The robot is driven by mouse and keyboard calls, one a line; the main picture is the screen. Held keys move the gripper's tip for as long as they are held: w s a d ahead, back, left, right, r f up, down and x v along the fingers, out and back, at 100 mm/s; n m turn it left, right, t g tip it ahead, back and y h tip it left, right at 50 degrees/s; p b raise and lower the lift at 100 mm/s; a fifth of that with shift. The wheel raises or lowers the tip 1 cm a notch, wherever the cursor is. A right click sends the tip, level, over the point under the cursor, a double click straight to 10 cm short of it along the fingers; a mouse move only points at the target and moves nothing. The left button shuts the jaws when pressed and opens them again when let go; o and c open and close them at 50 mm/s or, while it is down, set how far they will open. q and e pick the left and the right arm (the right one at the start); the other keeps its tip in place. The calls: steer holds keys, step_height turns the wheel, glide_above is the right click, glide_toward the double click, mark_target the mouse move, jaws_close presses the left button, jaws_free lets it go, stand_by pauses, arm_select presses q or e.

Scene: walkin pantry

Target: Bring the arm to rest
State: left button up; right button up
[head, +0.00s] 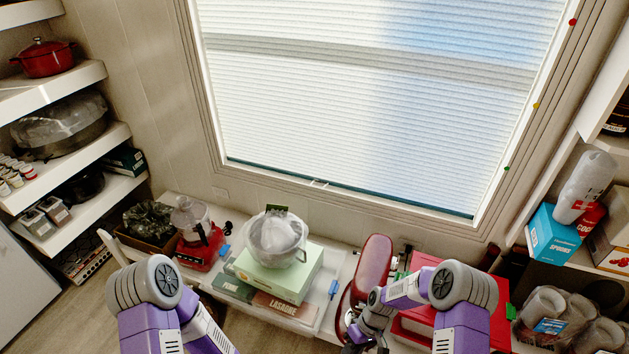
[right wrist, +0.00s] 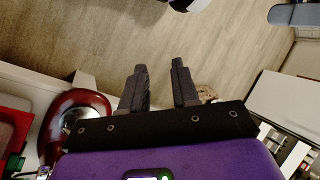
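My right gripper (right wrist: 159,70) shows in the right wrist view with its two dark fingers apart and nothing between them; wooden floor lies beyond the fingertips. In the head view the right arm bends over the right end of the low white counter, and the right gripper (head: 366,342) is partly seen at the bottom edge, in front of the red stand mixer (head: 372,268). My left arm's purple and grey links show at the lower left of the head view; the left gripper is out of the picture.
Shelves stand on both sides. Wooden floor (right wrist: 110,40) is open in the wrist view.

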steer(key=s+r+m+t, duration=0.1)
steer(key=s+m+t, duration=0.3)
steer(key=s+m, duration=0.3)
steer(key=s+a, duration=0.1)
steer(key=s, duration=0.3)
steer(key=shift+s+r+m+t+h, duration=0.2)
steer(key=shift+s+m+t+h, duration=0.1)
steer(key=shift+s+m+t, duration=0.1)
stand_by(0.5)
